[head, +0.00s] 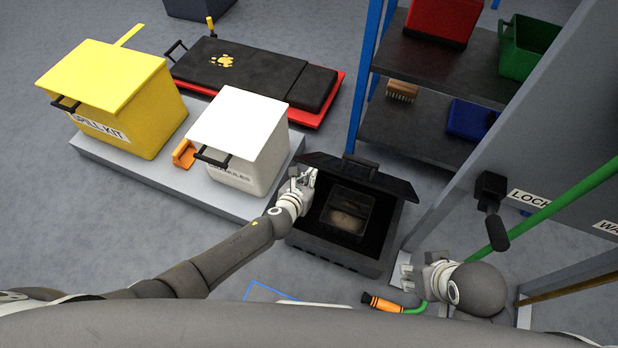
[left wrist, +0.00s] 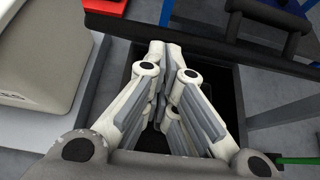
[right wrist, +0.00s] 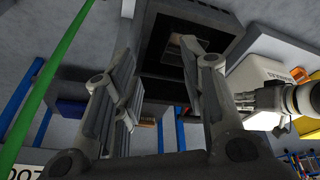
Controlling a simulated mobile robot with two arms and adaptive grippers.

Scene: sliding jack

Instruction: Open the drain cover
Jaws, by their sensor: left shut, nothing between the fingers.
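The drain cover (head: 385,178) is a dark panel with a black handle (head: 359,165), standing tilted up along the back edge of the dark drain box (head: 335,255). The box's opening is exposed, with a grate-like part inside. In the left wrist view the cover (left wrist: 235,52) crosses behind my fingers. My left gripper (head: 312,174) is shut and empty at the left side of the opening, near the cover's left end; I cannot tell whether they touch. My right gripper (head: 405,272) is apart from the cover, right of the box. Its fingers stand wide apart and empty in the right wrist view (right wrist: 160,58).
A white bin (head: 237,130) and a yellow spill kit (head: 120,100) stand on a grey platform left of the box. Shelves (head: 415,125) rise behind it. A grey cabinet (head: 530,130) and a green hose (head: 560,205) are at right. An orange nozzle (head: 383,303) lies in front.

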